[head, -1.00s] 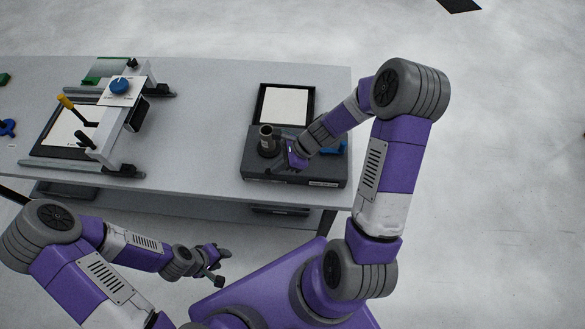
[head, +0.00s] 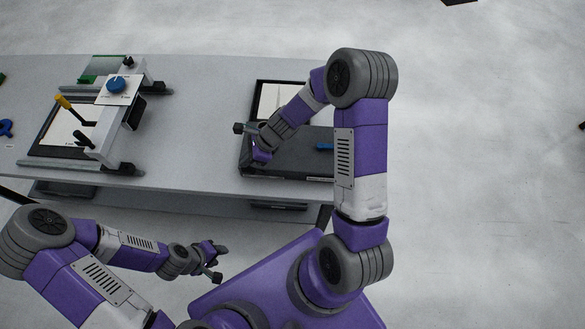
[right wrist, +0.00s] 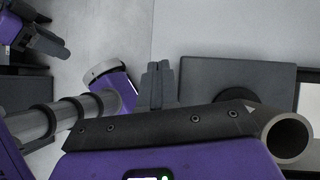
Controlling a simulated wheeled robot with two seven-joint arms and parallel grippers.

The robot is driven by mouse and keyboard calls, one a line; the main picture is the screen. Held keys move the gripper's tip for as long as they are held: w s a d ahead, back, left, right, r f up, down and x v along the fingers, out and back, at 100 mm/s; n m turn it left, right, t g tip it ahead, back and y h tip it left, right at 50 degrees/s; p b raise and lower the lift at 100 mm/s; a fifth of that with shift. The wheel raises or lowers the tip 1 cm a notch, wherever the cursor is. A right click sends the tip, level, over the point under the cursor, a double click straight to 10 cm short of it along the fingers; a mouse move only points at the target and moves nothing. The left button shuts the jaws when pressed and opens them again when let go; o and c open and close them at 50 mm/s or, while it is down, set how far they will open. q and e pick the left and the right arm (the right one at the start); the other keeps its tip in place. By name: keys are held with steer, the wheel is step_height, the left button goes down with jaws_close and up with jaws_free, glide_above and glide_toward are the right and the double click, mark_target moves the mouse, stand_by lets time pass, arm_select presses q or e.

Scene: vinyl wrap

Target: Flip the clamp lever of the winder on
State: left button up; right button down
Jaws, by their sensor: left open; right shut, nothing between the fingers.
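The winder (head: 290,160) is a dark grey box near the bench's front edge, right of centre. A small blue lever (head: 325,146) lies on its top, partly hidden by my right arm. My arm hides this tube in the head view. My right gripper (head: 241,128) is shut and empty at the box's left side, away from the blue lever; its fingers also show in the right wrist view (right wrist: 158,70). My left gripper (head: 218,263) is open and empty in front of the bench.
A black frame with a white sheet (head: 270,100) lies behind the winder. The grey bench (head: 190,140) is clear between the fixture and the winder.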

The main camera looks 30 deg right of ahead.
steer(key=shift+w+a+f, duration=0.1)
steer(key=shift+a, duration=0.1)
steer(key=shift+a, duration=0.1)
stand_by(0.4)
steer(key=shift+d+r+p, duration=0.25)
steer(key=shift+r+p, duration=0.2)
step_height(320, 180, up, 12)
steer(key=d+p, duration=0.2)
steer(key=p, duration=0.1)
steer(key=shift+w+d, duration=0.35)
steer(key=shift+w, duration=0.1)
